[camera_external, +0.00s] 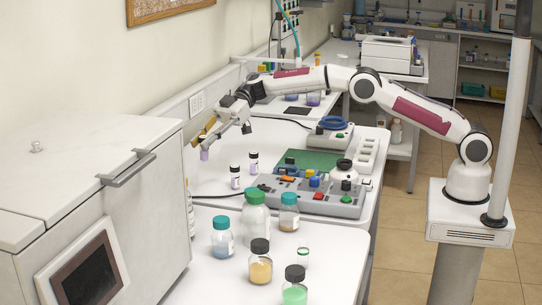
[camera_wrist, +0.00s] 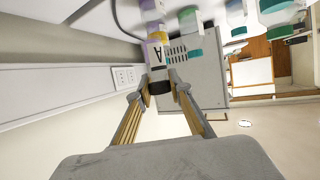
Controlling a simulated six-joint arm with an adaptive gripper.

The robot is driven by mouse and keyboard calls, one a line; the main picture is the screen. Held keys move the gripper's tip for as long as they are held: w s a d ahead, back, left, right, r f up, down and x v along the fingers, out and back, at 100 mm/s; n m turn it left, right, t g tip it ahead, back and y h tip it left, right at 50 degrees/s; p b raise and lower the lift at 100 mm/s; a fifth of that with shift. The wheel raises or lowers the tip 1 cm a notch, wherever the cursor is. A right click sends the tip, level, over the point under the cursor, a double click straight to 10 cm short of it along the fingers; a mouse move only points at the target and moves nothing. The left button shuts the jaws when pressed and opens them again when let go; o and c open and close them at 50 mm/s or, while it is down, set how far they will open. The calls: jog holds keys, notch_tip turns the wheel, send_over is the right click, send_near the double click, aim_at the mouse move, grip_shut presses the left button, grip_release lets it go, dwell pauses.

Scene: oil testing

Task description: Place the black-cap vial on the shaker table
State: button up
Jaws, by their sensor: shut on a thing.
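My gripper (camera_external: 214,133) is above the left side of the white bench, near the wall. It is shut on a black-cap vial (camera_wrist: 160,68) with a white label marked "A". In the wrist view the black cap sits between my fingertips (camera_wrist: 161,84). The held vial also shows in the external view (camera_external: 204,151), hanging below my fingers. Two similar black-cap vials, one nearer (camera_external: 235,178) and one farther (camera_external: 253,163), stand upright on the bench to the right. I cannot tell for certain which device is the shaker table.
A grey panel with coloured knobs (camera_external: 315,203) and a green plate (camera_external: 306,158) stand right of the vials. A device with a blue ring (camera_external: 333,124) is behind them. Several capped bottles (camera_external: 255,220) fill the front bench. A large white cabinet (camera_external: 75,190) stands left.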

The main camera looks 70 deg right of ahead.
jog(key=s+a+f+n+g, duration=0.1)
jog(key=s+a, duration=0.2)
jog(key=a, duration=1)
jog(key=shift+f+n+g+y, duration=0.3)
jog(key=shift+g, duration=0.1)
jog(key=shift+a, duration=0.1)
jog(key=shift+f, duration=0.1)
jog(key=shift+f, duration=2.4)
jog(key=shift+f, duration=2.5)
jog(key=shift+f, duration=0.2)
jog(key=o, duration=0.8)
jog(key=shift+c, duration=0.2)
jog(key=shift+r, duration=0.2)
